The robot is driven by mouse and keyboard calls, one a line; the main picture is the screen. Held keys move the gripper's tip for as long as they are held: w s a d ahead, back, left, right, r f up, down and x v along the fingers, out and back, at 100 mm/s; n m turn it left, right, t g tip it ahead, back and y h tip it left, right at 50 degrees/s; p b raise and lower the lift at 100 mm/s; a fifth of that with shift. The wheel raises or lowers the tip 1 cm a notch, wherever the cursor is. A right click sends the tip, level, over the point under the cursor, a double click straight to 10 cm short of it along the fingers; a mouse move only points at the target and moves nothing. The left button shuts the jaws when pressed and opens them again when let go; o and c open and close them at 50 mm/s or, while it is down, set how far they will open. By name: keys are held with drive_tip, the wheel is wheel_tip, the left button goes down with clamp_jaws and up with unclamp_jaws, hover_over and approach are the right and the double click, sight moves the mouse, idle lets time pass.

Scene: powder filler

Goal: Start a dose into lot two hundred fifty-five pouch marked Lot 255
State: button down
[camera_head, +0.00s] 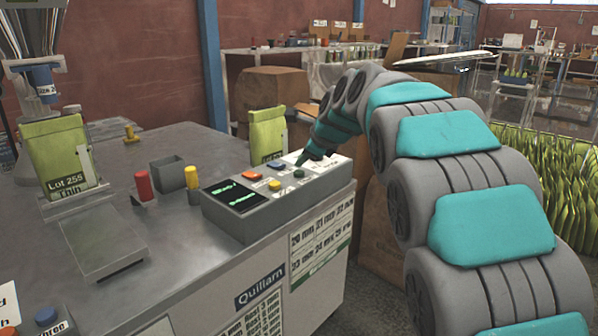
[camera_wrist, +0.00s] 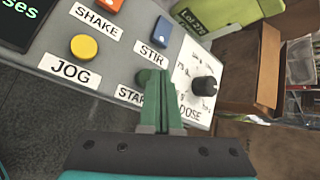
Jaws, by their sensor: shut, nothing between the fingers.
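The green pouch marked Lot 255 (camera_head: 68,158) stands upright at the left, below the filler's nozzle (camera_head: 43,82). The control box (camera_head: 232,222) carries orange, blue, yellow and green buttons. The green button (camera_head: 299,174) is just below my gripper (camera_head: 301,161) in the head view. In the wrist view my gripper's fingers (camera_wrist: 152,85) are shut and empty, over the panel by the START label. The DOSE dial (camera_wrist: 204,86) is right of the fingers. I cannot tell whether the fingertips touch the panel.
The yellow JOG button (camera_wrist: 84,47) lies left of my fingers and the blue STIR button (camera_wrist: 161,27) beyond them. A second green pouch (camera_head: 267,134) stands behind the box. A small scale plate (camera_head: 103,248) and red and yellow knobs sit on the metal table.

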sight(302, 173)
drive_tip(key=shift+f, duration=0.7)
idle(0.6)
drive_tip(key=shift+r+p, duration=0.1)
drive_tip(key=shift+p, duration=0.25)
drive_tip(key=shift+r+p, duration=0.8)
drive_tip(key=shift+p, duration=0.2)
wheel_tip(302, 173, up, 5)
drive_tip(key=p, duration=0.5)
drive_tip(key=shift+s, duration=0.1)
